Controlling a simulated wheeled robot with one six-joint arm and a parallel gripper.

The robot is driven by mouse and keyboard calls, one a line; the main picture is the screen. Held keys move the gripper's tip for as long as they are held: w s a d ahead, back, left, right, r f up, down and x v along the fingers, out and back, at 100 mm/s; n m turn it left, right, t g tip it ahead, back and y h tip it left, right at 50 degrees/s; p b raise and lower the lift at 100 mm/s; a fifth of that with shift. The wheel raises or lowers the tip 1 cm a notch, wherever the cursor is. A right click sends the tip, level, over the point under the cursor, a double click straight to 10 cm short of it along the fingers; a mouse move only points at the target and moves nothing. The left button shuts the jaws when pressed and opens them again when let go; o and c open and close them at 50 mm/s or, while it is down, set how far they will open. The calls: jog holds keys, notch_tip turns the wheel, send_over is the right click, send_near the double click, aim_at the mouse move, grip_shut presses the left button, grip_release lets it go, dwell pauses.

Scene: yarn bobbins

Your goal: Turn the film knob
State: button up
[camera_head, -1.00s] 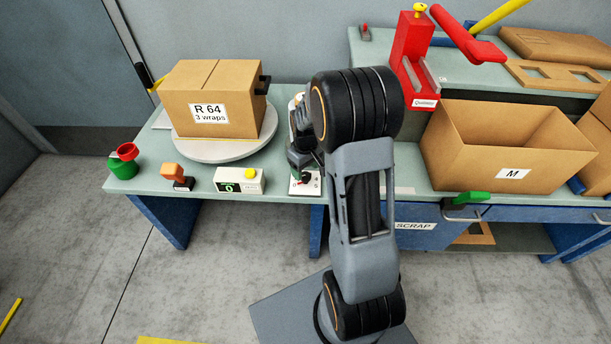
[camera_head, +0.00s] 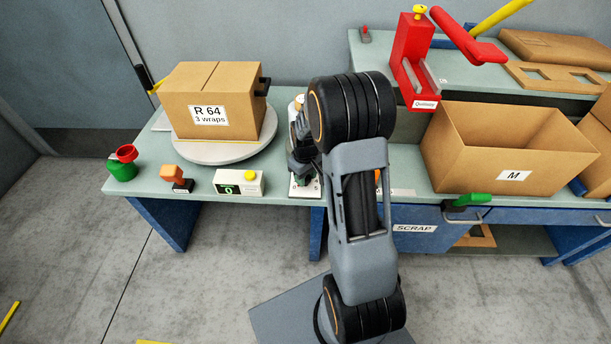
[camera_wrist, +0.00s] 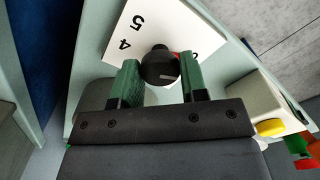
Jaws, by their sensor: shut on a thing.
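In the head view my gripper (camera_head: 303,176) reaches down to the bench's front edge over the white plate (camera_head: 304,191); the knob itself is hidden there by the gripper.
A white control box (camera_head: 239,183) with a yellow button stands just left of the plate. An orange-handled stamp (camera_head: 175,175) stands further left. An open carton marked M (camera_head: 513,175) is at right.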

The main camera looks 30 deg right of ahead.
jog(key=c, duration=0.3)
jog(key=shift+m, duration=0.4)
jog(key=m, duration=0.3)
jog(key=shift+r+p, duration=0.1)
jog(key=shift+p, duration=0.3)
jog(key=m, duration=0.4)
jog(key=shift+m+p, duration=0.3)
jog(key=shift+p, duration=0.05)
jog(key=m, duration=0.4)
jog(key=shift+p, duration=0.3)
jog(key=shift+m, duration=2.7)
